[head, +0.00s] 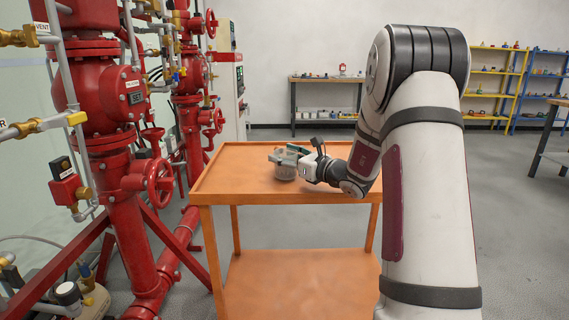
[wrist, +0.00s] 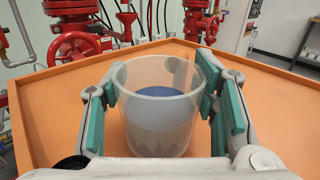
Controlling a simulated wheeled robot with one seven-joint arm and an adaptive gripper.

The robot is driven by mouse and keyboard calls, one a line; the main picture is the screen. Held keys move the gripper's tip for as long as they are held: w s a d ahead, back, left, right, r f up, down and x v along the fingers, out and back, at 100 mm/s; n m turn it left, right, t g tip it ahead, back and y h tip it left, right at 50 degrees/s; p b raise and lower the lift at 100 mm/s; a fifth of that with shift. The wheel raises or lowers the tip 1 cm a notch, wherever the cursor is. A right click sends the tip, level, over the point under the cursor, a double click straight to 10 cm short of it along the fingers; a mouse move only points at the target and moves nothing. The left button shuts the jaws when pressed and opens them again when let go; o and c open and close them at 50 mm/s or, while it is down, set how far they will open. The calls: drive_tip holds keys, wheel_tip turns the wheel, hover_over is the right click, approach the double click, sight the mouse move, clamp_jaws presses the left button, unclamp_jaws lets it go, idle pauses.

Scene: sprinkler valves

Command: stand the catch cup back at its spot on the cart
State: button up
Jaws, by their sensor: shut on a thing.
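The catch cup (wrist: 158,128) is a clear, slightly frosted cup with a blue patch showing inside. It stands upright between the green-padded fingers of my gripper (wrist: 160,105) in the wrist view. In the head view the cup (head: 286,172) is over the top of the orange cart (head: 235,185), toward its middle. My gripper (head: 288,158) reaches it from the right and is shut on it. The cup's base looks at or very near the cart top; I cannot tell whether it touches. No marked spot shows on the cart top.
Red valve pipework with handwheels (head: 158,182) stands close along the cart's left side. The cart has a raised rim and a lower shelf (head: 300,280). The visible cart top around the cup is bare. A workbench (head: 326,82) and shelves (head: 490,85) stand far back.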

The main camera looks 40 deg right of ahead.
drive_tip(key=shift+f, duration=0.35)
drive_tip(key=shift+f, duration=0.15)
drive_tip(key=o, duration=1.3)
